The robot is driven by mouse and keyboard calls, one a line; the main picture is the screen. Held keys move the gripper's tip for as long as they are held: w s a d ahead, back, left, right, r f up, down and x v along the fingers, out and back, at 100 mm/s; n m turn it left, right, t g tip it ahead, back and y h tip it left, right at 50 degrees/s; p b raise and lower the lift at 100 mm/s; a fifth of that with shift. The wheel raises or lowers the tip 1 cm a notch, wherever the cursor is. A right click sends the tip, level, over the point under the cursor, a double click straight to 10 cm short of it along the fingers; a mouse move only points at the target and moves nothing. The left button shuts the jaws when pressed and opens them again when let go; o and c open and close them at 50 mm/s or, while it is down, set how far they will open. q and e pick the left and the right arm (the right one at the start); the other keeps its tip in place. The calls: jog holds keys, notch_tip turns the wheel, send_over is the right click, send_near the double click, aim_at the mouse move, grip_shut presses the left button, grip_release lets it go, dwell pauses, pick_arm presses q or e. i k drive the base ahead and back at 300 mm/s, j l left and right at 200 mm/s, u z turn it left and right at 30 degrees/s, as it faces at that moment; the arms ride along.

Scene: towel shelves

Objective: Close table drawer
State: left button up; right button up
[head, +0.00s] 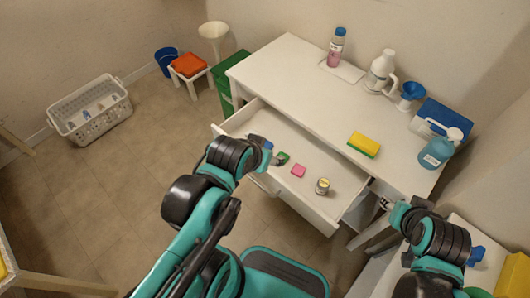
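The white table (310,85) stands against the wall. Its drawer (296,205) is pulled out toward me. Inside the drawer lie a small green piece (283,157), a pink block (298,170) and a small can (322,186). My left gripper (262,144) is at the drawer's left part, over its front edge; the arm hides much of it, and I cannot tell whether it touches the drawer. My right gripper (387,204) is right of the drawer, near the table's front right leg. Both grippers are too small to read as open or shut.
A white basket (91,109) and a small stool (188,70) are at the left. Floor between is clear.

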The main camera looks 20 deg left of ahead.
aim_at(347, 180)
jog(key=k+l+u, duration=0.15)
jog(key=u, duration=0.25)
jog(key=k+u, duration=0.35)
jog(key=k+l+u, duration=0.1)
jog(key=u, duration=0.3)
jog(key=k, duration=0.05)
